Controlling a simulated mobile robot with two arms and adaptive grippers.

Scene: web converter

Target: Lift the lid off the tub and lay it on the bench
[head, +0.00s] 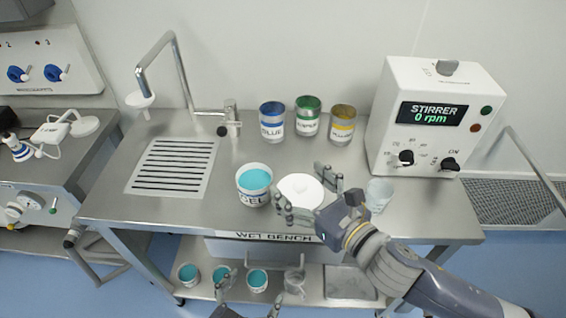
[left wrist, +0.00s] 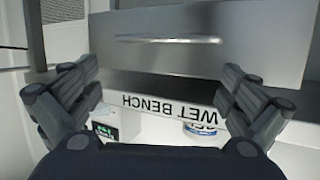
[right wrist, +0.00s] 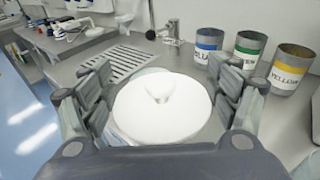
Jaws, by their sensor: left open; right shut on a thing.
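The tub (head: 254,187) stands uncovered on the bench (head: 225,215), with teal contents showing. The round white lid (head: 301,191) is just right of the tub, at the bench's front edge. It has a small knob, clear in the right wrist view (right wrist: 160,105). My right gripper (head: 312,195) is shut on the lid, fingers on either side of its rim. I cannot tell whether the lid touches the bench. My left gripper (head: 247,297) is open and empty, low in front of the bench. The left wrist view shows its fingers (left wrist: 160,80) spread before the bench front.
Blue (head: 272,122), green (head: 308,116) and yellow (head: 342,124) cans stand behind. A stirrer box (head: 432,120) and a clear beaker (head: 379,194) are at the right. A slotted drain (head: 172,167) and tap (head: 176,70) are left. More teal tubs (head: 189,274) sit below.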

